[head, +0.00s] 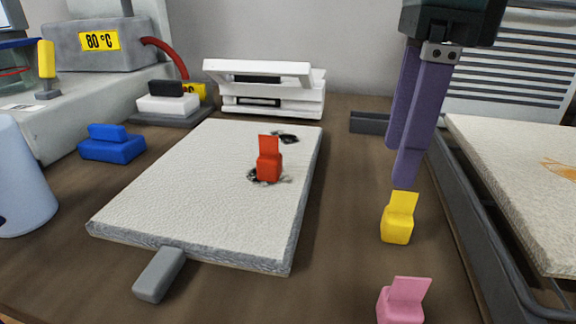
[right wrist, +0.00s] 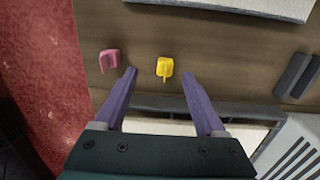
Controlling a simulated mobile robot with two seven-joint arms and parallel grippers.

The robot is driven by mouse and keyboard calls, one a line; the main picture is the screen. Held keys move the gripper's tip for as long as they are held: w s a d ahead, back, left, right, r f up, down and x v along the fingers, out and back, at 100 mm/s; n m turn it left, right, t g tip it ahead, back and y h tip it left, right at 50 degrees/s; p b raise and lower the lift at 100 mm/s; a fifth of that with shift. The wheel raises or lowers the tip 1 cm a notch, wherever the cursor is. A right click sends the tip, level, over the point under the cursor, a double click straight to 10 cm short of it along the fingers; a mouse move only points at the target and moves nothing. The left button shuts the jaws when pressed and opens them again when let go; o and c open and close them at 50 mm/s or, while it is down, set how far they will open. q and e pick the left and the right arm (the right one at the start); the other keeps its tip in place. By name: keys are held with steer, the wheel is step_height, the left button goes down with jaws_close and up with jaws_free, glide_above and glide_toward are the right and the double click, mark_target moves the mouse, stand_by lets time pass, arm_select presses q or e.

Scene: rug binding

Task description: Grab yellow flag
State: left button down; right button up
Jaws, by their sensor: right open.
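The yellow flag (head: 398,222) is a small yellow block with an upright tab. It stands on the brown table, right of the grey-white rug piece. My right gripper (head: 402,165) points down just above and behind it in the head view, with purple fingers apart and nothing between them. In the right wrist view the yellow flag (right wrist: 164,68) lies ahead of the gap between the open fingertips (right wrist: 160,76), nearer the middle than either side. My left gripper is in neither view.
A pink flag (head: 404,300) stands in front of the yellow one. A red flag (head: 268,160) stands on the rug piece (head: 190,180). A dark metal frame (head: 470,215) with a pale slab runs along the right. Blue block (head: 111,145) sits left.

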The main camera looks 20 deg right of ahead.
mark_target(400, 214)
steer(key=shift+h, duration=0.3)
steer(key=f, duration=0.1)
steer(key=d+f, duration=0.1)
steer(key=f, duration=0.2)
steer(key=shift+d, duration=0.25)
steer(key=f, duration=0.5)
steer(key=shift+s+d+f+b, duration=0.1)
steer(key=shift+d+f+b, duration=0.1)
steer(key=shift+f+b, duration=0.15)
steer(key=shift+c, duration=0.3)
jaws_close()
